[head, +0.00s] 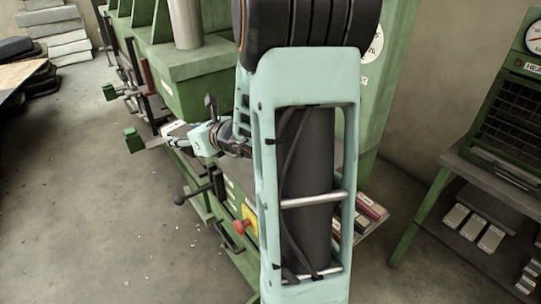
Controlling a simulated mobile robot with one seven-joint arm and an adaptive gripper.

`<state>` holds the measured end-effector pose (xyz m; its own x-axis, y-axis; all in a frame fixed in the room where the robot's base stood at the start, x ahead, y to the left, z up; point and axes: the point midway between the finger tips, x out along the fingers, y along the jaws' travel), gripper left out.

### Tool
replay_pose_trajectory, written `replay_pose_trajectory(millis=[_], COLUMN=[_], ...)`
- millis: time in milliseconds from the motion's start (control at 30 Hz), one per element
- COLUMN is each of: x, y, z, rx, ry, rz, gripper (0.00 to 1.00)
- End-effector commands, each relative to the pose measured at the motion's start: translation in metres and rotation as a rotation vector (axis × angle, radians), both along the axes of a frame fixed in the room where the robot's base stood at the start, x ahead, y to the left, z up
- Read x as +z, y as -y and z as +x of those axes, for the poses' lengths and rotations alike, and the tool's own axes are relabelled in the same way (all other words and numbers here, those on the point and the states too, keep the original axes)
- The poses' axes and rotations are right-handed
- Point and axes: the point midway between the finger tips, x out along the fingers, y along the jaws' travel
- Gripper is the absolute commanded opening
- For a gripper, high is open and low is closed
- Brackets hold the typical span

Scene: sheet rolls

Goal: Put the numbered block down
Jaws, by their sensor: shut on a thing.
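My gripper (183,136) shows left of centre, at the end of my arm, beside the green machine. It is shut on a small pale block (172,128), which I take to be the numbered block. The block is small in the picture and partly hidden by the fingers, and I cannot read a number on it. It is held near the machine's front edge, below the green box-shaped housing. I cannot tell whether its underside touches anything.
The green machine (205,82) has levers and a red knob (241,227) on its front. My arm hides much of its middle. Several dark red and pale blocks (371,207) lie on a low shelf. A green rack with pale blocks (491,238) stands right. The left floor is mostly clear.

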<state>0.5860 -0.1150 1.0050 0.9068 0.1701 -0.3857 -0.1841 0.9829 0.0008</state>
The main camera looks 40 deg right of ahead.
Motion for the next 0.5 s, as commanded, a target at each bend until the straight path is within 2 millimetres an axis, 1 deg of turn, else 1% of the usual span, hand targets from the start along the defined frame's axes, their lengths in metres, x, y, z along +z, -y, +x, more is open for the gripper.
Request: replay_pose_trajectory(millis=[33,200,433,500], x=[-0.001,0.006,0.013,0.013], y=[0.003,0.014,0.021,0.026], z=[0.0,-0.004,-0.01,-0.012], rx=[-0.035,-0.15,-0.232,-0.243], ry=[0.009,0.006,0.003,0.002], rz=[-0.005,-0.002,-0.001,0.0], gripper=[0.11,0.11,0.11,0.11])
